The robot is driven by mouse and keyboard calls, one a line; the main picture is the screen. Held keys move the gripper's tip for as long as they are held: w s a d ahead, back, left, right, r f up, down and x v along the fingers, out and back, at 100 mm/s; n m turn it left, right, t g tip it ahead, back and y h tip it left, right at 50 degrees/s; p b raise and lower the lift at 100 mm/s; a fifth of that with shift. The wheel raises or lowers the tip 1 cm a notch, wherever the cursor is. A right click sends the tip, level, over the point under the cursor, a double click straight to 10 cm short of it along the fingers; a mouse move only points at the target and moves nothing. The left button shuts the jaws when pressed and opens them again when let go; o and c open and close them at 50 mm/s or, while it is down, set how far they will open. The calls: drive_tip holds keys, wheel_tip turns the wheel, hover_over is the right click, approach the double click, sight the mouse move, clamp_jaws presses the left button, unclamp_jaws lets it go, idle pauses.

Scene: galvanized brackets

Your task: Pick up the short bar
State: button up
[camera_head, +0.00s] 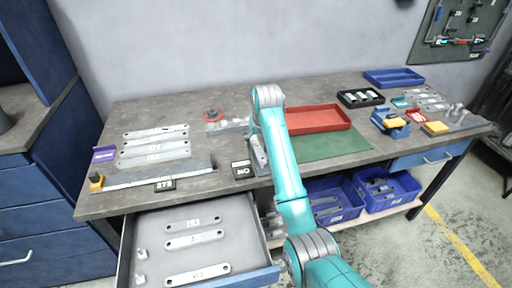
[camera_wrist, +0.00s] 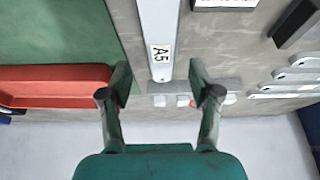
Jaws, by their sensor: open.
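A pale grey bar with an A5 label (camera_wrist: 158,22) runs from the top of the wrist view down between my fingers. Its far end runs out of that view, so its full length is hidden there. In the head view a grey bar (camera_head: 258,158) lies beside my arm, partly covered by it. My gripper (camera_wrist: 159,72) is open, one finger on each side of the labelled end, with a gap on both sides. In the head view my arm hides the gripper. I cannot tell for certain which bar is the short one.
Longer bars (camera_head: 155,152) lie at the table's left. The open drawer (camera_head: 145,225) holds more bars. A red tray (camera_head: 318,119) and green mat (camera_head: 325,145) are right of my arm. Blue bins (camera_head: 388,188) stand below. A grey strip with small parts (camera_wrist: 215,87) lies near my fingers.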

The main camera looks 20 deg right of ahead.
sight(257, 146)
drive_tip(key=x, duration=0.5)
drive_tip(key=shift+s+a+f, duration=0.1)
drive_tip(key=shift+s, duration=0.2)
clamp_jaws()
